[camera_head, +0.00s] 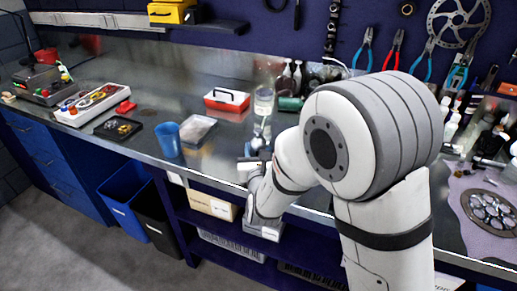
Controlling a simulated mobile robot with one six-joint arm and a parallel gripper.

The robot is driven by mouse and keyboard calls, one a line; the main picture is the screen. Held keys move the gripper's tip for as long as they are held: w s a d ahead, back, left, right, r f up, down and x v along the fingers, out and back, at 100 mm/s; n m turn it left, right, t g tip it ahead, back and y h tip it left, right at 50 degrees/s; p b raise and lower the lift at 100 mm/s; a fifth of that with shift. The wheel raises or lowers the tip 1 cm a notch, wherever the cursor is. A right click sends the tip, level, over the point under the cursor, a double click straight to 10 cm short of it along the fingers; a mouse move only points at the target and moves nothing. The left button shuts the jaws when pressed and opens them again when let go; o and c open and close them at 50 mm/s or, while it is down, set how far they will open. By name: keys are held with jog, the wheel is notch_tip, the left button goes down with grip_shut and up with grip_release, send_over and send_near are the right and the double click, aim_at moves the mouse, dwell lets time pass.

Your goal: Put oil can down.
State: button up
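My gripper (259,146) is at the front edge of the workbench (225,150), near the middle of the view. It is small here and partly behind my own arm, so I cannot make out its fingers or whether it is shut on something. A clear, pale-topped container (264,101) shows just beyond it; I cannot tell whether this is the oil can or whether it touches the gripper. No other thing can be surely told as the oil can. My large white arm hides much of the bench to the right.
A blue cup (167,139), a clear box (198,130) and a red-and-white toolbox (227,101) stand left of my gripper. A black tray (118,128) and a parts tray (92,104) lie farther left. Bottles (297,76) stand behind. Bare bench shows between them.

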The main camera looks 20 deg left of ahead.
jog(key=shift+s+r, duration=0.1)
jog(key=shift+r, duration=0.1)
jog(key=shift+f, duration=0.2)
jog(key=o, duration=1.3)
jog(key=shift+o, duration=0.2)
jog(key=shift+r, duration=0.2)
